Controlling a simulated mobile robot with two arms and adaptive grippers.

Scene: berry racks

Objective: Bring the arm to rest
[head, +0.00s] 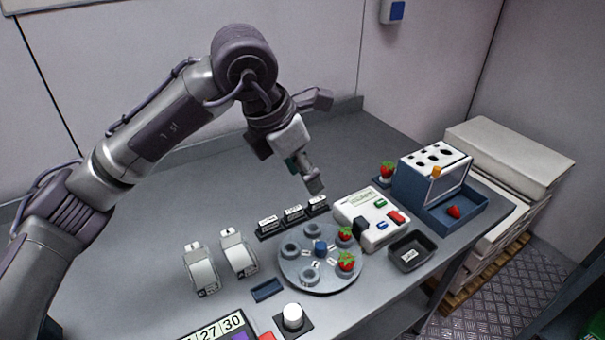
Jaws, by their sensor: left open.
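My left arm comes in from the left and reaches over the grey table (160,200). Its gripper (318,142) is open, with its fingers spread wide apart and nothing between them. It hangs in the air above the back of the table, behind the round grey turntable (320,284) and the white device with coloured buttons (365,205). My right gripper is not in view.
Strawberries sit on the turntable (346,261), beside the blue-and-white rack (387,169) and in its tray (454,212). Black labelled blocks (294,215), two white dispensers (239,254) and a dark bin (411,251) stand nearby. The table's back left is clear.

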